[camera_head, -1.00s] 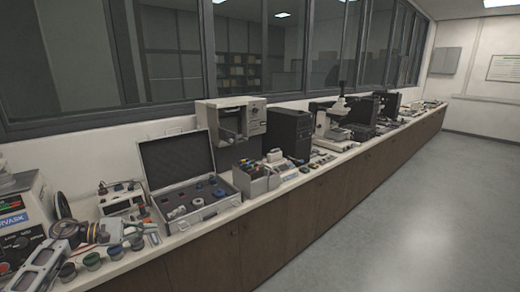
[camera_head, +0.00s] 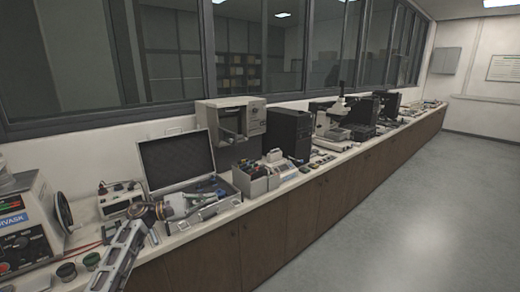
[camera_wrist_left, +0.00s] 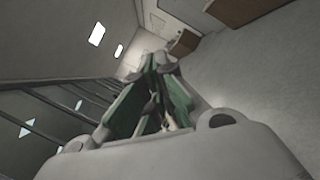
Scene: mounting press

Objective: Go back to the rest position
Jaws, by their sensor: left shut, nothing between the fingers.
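My left gripper (camera_head: 207,195) reaches in from the lower left in the head view, over the front of the open case (camera_head: 208,213). Its fingers are small there and partly blend with the case contents; I cannot tell whether they touch anything. In the left wrist view, the gripper's green-padded fingers (camera_wrist_left: 158,68) come together at the tips, shut and empty. The wrist view looks towards the ceiling lights, windows and floor. My right gripper is not in view.
A white machine with a dial (camera_head: 22,225) stands at the left end of the counter. Dark jars (camera_head: 66,270) stand near its front edge. A divided bin (camera_head: 257,182), a black tower (camera_head: 289,134) and a microscope (camera_head: 330,125) stand further right. The floor (camera_head: 400,230) is clear.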

